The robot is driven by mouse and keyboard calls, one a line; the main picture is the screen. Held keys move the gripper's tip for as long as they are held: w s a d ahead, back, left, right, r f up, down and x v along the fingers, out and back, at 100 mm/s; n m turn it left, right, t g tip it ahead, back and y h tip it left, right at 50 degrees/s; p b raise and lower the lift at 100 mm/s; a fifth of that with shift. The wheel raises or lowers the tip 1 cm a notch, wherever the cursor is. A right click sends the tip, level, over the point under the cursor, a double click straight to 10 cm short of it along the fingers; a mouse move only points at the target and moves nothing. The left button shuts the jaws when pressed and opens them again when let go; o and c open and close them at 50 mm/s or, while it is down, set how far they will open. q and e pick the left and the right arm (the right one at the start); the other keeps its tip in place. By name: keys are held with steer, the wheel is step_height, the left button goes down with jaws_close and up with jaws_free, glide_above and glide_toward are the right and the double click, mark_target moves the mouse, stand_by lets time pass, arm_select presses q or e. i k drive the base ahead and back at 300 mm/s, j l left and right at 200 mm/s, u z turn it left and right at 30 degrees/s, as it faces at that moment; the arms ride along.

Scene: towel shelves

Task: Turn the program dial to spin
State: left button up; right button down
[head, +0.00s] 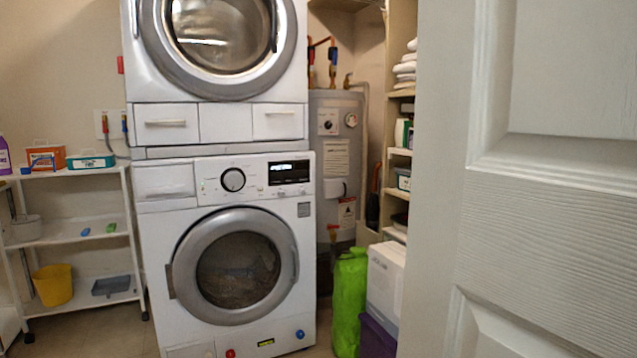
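The program dial (233,180) is a round dark-rimmed knob with a light centre. It sits on the control panel of the lower white washing machine (160,240), left of a dark display (289,172). The marks around the dial are too small to read, so I cannot tell its setting. The washer's round glass door (238,270) is closed, with something greyish behind the glass. Neither of my grippers shows in the head view.
A second machine (220,122) is stacked on top. A white panelled door (540,200) fills the right side. A green bag (349,300) and a white box (385,280) stand right of the washer. A white shelf cart (75,238) stands left. Little floor shows.

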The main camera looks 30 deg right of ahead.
mark_target(234, 180)
steer(key=z, duration=0.45)
steer(key=i+z, duration=0.15)
steer(key=z, duration=0.75)
steer(key=i+j+z, duration=0.1)
steer(key=z, duration=0.75)
steer(key=j+z, duration=0.15)
steer(key=z, duration=0.3)
steer(key=i+j+z, duration=0.1)
steer(key=j+z, duration=0.15)
steer(key=j, duration=0.3)
steer(key=j+z, duration=0.2)
steer(key=j, duration=0.35)
steer(key=j+u, duration=0.4)
steer(key=i+j+u, duration=0.15)
steer(key=j+u, duration=0.2)
steer(key=j, duration=0.15)
